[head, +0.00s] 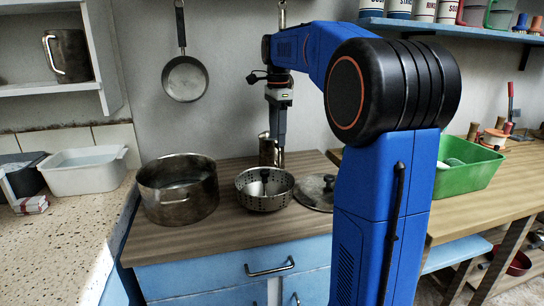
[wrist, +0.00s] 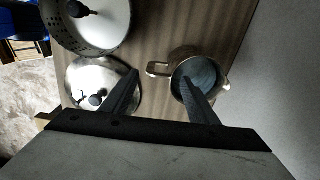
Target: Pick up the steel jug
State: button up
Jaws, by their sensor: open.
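The steel jug (head: 265,150) stands upright on the wooden worktop against the wall, partly hidden behind my gripper in the head view. In the wrist view the jug (wrist: 207,62) is seen from above, with its round mouth open and its handle (wrist: 157,68) pointing left. My gripper (head: 279,146) points down at the jug. In the wrist view my gripper (wrist: 159,80) is open. The right finger overlaps the jug's mouth, the left finger is left of the handle, and the handle shows between the tips. I cannot tell whether either finger touches the jug.
A perforated steel colander (head: 265,197) and a lid with a dark knob (head: 315,194) are close to the jug. A large steel pot (head: 177,190) stands left. A frying pan (head: 185,79) hangs above. Another steel vessel (head: 68,55) is on the shelf. A green tub (head: 470,172) stands right.

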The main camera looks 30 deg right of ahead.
aim_at(277, 147)
jog(key=shift+f, duration=2.6)
jog(key=shift+c, duration=0.2)
grip_shut()
